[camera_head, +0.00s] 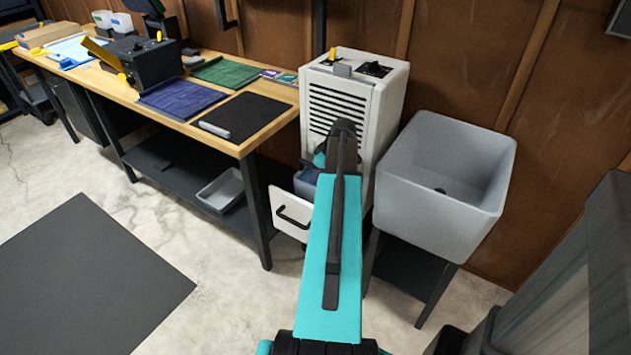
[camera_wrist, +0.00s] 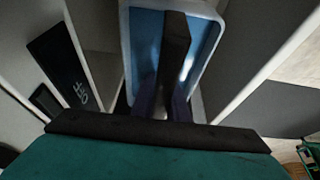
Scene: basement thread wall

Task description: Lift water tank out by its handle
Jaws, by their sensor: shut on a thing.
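The water tank (camera_head: 305,183) shows as a small blue-grey patch in the head view, low at the front of the white dehumidifier (camera_head: 352,98), behind a pulled-out white front panel (camera_head: 288,212) with a black pull. My arm hides most of it. In the wrist view the tank (camera_wrist: 207,45) is a pale-rimmed box with a blue inside, and its black handle (camera_wrist: 176,40) runs across the top toward me. My gripper (camera_wrist: 163,104) is shut on the handle; its dark fingers lie either side of the handle's near end. I cannot tell whether the tank is raised.
A grey utility sink (camera_head: 440,170) on a dark stand is close to the right of the dehumidifier. A wooden workbench (camera_head: 250,138) with mats and tools stands to the left, a grey tray (camera_head: 222,190) on its lower shelf. A dark floor mat (camera_head: 85,280) lies at front left.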

